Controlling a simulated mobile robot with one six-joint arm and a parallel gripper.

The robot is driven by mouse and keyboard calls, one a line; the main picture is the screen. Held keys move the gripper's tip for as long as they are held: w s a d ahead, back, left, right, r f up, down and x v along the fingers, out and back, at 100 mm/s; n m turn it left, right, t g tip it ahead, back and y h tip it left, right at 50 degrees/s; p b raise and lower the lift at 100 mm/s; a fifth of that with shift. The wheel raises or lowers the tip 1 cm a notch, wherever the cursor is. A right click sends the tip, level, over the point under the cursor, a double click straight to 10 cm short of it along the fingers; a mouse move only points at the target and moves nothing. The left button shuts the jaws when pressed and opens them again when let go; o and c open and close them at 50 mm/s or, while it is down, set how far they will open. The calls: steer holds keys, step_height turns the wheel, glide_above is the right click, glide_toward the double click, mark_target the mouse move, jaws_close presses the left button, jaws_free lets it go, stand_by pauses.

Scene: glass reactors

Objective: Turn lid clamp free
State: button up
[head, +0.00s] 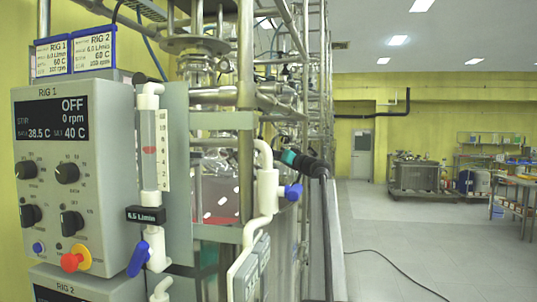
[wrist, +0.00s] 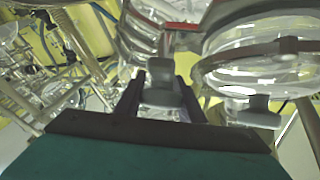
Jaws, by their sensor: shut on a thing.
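In the wrist view, my gripper (wrist: 160,80) has its two dark fingers on either side of a grey lid clamp (wrist: 164,97). It is shut on this clamp, which sits at the rim of a glass vessel (wrist: 145,35). How far the clamp is turned cannot be told. A second dark clamp-like piece (wrist: 259,110) shows on the glass vessel at the right (wrist: 262,62), apart from my fingers. In the head view, my teal gripper body shows beside the white pipe; the fingertips and the held clamp are hidden there.
In the head view, a control box marked RIG 1 (head: 75,185), reading OFF and 0 rpm, stands at the left. A flow meter (head: 150,150) and white pipe with a blue valve (head: 292,192) stand before the metal frame. Open floor (head: 430,235) lies right, crossed by a cable.

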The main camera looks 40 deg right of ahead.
steer(key=o, duration=1)
steer(key=shift+o, duration=0.2)
steer(key=shift+s, duration=0.2)
steer(key=s+f+b, duration=0.2)
steer(key=s, duration=1.1)
steer(key=shift+s+d+f+b, duration=0.2)
steer(key=shift+d+f+b, duration=0.15)
steer(key=shift+d, duration=0.1)
